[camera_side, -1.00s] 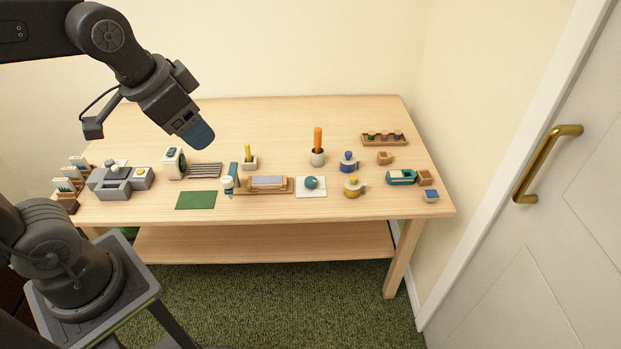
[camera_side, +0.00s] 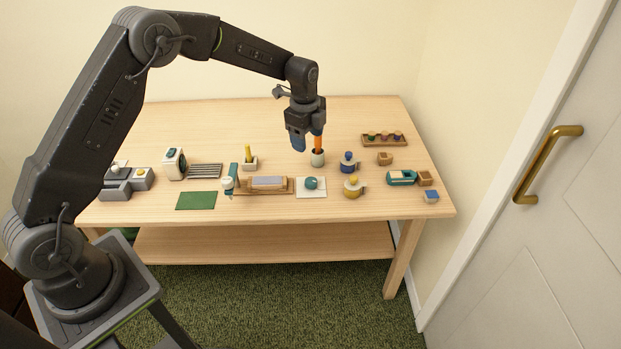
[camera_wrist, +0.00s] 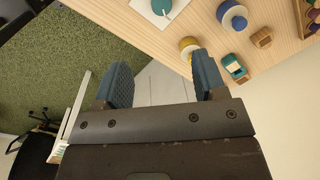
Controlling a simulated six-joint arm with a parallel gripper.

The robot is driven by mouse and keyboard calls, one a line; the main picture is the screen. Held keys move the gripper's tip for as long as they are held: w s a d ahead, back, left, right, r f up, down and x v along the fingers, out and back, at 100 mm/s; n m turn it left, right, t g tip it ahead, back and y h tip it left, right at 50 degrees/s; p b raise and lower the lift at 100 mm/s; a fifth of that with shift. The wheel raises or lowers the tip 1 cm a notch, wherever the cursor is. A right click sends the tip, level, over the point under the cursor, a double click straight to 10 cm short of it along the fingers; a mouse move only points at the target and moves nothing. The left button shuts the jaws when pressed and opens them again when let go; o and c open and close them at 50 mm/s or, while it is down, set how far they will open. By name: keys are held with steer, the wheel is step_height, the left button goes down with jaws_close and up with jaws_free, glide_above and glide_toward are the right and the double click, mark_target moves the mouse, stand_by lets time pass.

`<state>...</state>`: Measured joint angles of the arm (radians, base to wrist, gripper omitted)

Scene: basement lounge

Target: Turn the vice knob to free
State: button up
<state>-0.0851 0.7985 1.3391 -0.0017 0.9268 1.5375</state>
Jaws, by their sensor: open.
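A grey blocky fixture, which looks like the vice (camera_side: 117,188), stands at the left end of the table, partly hidden behind my arm. A small light round part shows on its top and a yellow round part (camera_side: 141,173) on its right block. I cannot tell which is the knob or how it is set. My gripper (camera_side: 307,143) hangs above the middle of the table, far right of the fixture, beside the orange stick. In the wrist view my gripper (camera_wrist: 161,82) has its two blue fingers apart with nothing held. The fixture is not visible there.
An orange stick (camera_side: 318,138) stands in a cup close to my gripper. The table's back left is clear.

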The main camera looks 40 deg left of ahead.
mark_target(310, 180)
steer(key=shift+m, duration=0.3)
steer(key=f, duration=0.5)
steer(key=w+f, duration=0.1)
steer(key=f, duration=0.9)
steer(key=shift+w+a+f, duration=0.15)
steer(key=shift+w+f, duration=0.05)
steer(key=shift+f, duration=0.15)
steer(key=shift+c, duration=0.3)
steer(key=c, duration=0.9)
steer(key=shift+o, duration=0.2)
